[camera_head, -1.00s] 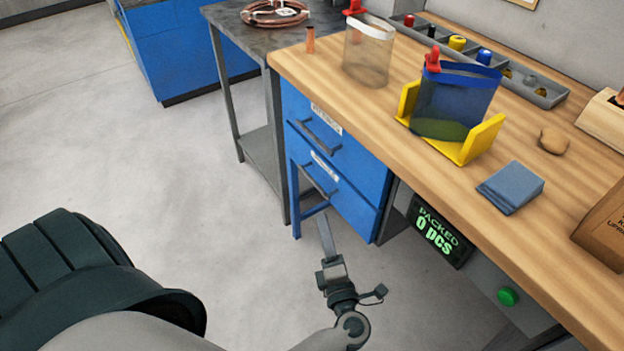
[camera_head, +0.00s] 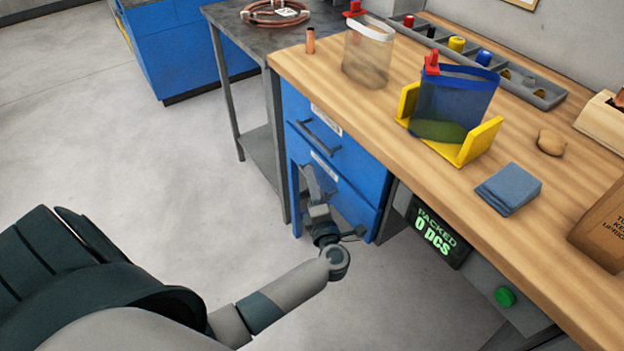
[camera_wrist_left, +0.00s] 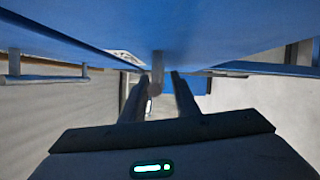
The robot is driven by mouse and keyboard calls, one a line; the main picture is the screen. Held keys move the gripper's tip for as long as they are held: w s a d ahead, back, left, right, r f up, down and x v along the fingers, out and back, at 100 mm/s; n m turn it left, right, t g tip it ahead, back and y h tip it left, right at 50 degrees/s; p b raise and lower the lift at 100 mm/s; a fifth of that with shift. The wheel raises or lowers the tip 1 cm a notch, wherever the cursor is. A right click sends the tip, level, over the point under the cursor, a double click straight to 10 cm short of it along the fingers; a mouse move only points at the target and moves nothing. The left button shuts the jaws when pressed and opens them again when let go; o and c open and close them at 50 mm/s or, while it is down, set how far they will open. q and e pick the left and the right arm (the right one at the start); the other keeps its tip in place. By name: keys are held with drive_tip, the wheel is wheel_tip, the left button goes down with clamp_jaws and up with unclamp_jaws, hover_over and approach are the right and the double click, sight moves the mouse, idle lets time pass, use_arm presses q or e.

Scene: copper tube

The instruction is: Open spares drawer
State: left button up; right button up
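The blue drawer unit (camera_head: 350,165) under the bench has two drawers, both shut, each with a label too small to read and a bar handle. The upper handle (camera_head: 320,136) is clear of my gripper. My left gripper (camera_head: 310,177) is at the lower drawer's front, partly covering it and hiding its handle. In the left wrist view, my left gripper's fingers (camera_wrist_left: 160,92) are apart. A handle seen end-on (camera_wrist_left: 157,72) shows between their tips, with gaps beside it. Another handle (camera_wrist_left: 45,79) is at the left. My right gripper is not in view.
The wooden bench top (camera_head: 400,130) overhangs the drawers. A grey side table (camera_head: 225,20) stands at their left. The packed-count display (camera_head: 437,232) and green button (camera_head: 505,297) are to the right. The floor (camera_head: 150,180) in front is clear.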

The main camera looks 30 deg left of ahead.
use_arm(q)
drive_tip(key=shift+w+a, duration=0.1)
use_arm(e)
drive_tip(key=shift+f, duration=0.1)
use_arm(q)
clamp_jaws()
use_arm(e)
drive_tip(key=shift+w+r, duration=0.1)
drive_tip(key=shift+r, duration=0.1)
use_arm(q)
drive_tip(key=shift+s, duration=0.2)
